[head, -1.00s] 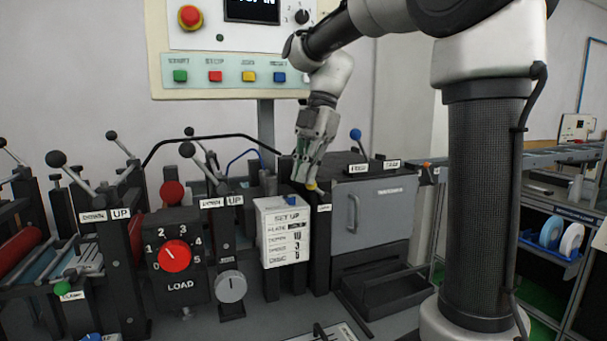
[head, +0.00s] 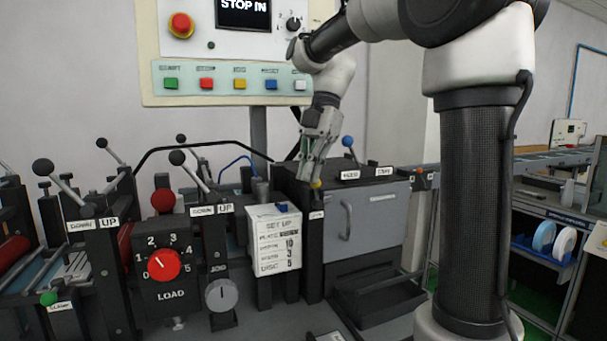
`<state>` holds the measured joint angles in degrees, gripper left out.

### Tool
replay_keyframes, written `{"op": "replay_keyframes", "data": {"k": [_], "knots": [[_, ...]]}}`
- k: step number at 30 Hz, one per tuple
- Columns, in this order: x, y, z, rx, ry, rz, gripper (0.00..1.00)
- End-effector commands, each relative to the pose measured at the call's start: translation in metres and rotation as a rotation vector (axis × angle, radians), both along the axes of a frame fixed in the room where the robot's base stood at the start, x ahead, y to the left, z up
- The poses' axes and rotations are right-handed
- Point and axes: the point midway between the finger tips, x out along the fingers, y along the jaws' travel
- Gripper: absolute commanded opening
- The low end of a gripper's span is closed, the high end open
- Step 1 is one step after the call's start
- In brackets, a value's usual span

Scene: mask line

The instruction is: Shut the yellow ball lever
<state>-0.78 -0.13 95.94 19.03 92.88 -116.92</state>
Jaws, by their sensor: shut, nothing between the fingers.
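The lever's rod is hidden behind the gripper or too small to make out.
A blue ball lever (head: 347,141) stands behind the grey cabinet (head: 366,222). A white set-up card (head: 279,240) is left of my gripper. The red load dial (head: 163,264) and black ball levers (head: 42,167) stand further left. A button panel (head: 240,80) hangs above.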

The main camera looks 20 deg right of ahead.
Motion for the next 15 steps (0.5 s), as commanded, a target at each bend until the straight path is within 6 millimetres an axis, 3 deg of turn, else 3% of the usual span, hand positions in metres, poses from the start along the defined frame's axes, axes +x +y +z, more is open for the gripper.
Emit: {"op": "replay_keyframes", "data": {"k": [15], "knots": [[0.0, 0.002, 0.011, 0.002, 0.0, 0.003, 0.0]]}}
